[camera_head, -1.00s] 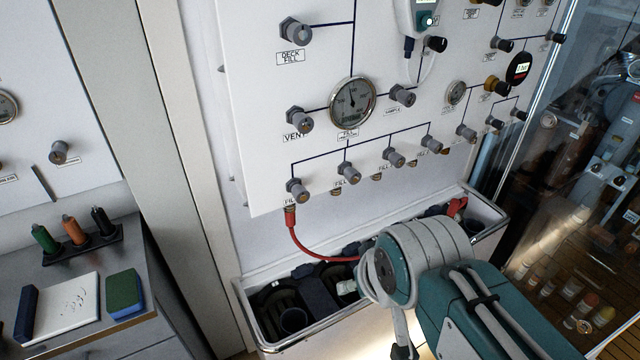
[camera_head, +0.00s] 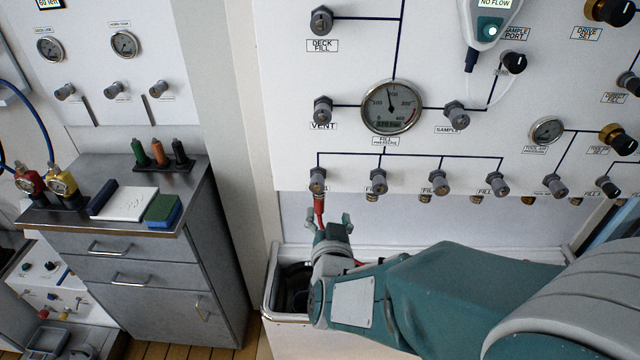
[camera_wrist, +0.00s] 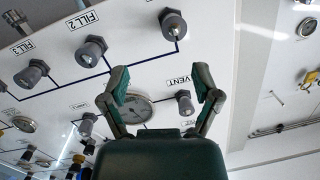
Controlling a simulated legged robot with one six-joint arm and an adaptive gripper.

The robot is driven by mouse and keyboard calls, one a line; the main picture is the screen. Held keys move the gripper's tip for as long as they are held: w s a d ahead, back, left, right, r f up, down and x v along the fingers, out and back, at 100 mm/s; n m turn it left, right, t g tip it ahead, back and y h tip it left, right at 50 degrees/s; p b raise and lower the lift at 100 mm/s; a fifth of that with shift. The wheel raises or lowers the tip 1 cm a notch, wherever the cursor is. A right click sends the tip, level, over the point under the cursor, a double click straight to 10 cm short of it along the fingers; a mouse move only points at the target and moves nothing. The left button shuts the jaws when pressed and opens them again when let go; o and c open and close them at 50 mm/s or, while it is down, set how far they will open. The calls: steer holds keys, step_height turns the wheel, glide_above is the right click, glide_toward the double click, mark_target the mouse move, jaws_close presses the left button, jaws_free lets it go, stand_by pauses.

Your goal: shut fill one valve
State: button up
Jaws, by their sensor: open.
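The fill one valve is the leftmost grey knob (camera_head: 318,179) of the lower row on the white panel, above a red hose (camera_head: 320,208). In the wrist view, where the panel appears upside down, it is the top knob (camera_wrist: 173,24); its label is out of frame. My gripper (camera_head: 333,222) is just below this knob in the head view, in front of the hose. In the wrist view its two green fingers (camera_wrist: 160,80) are spread and empty, apart from the knob.
The fill two knob (camera_head: 376,181) is to the right, with more knobs along the row. The vent knob (camera_head: 323,109) and the fill pressure gauge (camera_head: 391,107) are above. An open trough (camera_head: 272,290) is below the panel. A grey cabinet (camera_head: 130,275) stands at left.

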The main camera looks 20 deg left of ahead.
mark_target(317, 188)
steer(key=shift+t, duration=0.8)
steer(key=x, duration=0.3)
steer(key=a+x, duration=0.1)
steer(key=x, duration=0.3)
steer(key=a+f+x, duration=0.1)
steer(key=x, duration=0.2)
steer(key=shift+s+a, duration=0.15)
steer(key=shift+s, duration=0.05)
steer(key=shift+c, duration=0.9)
jaws_close()
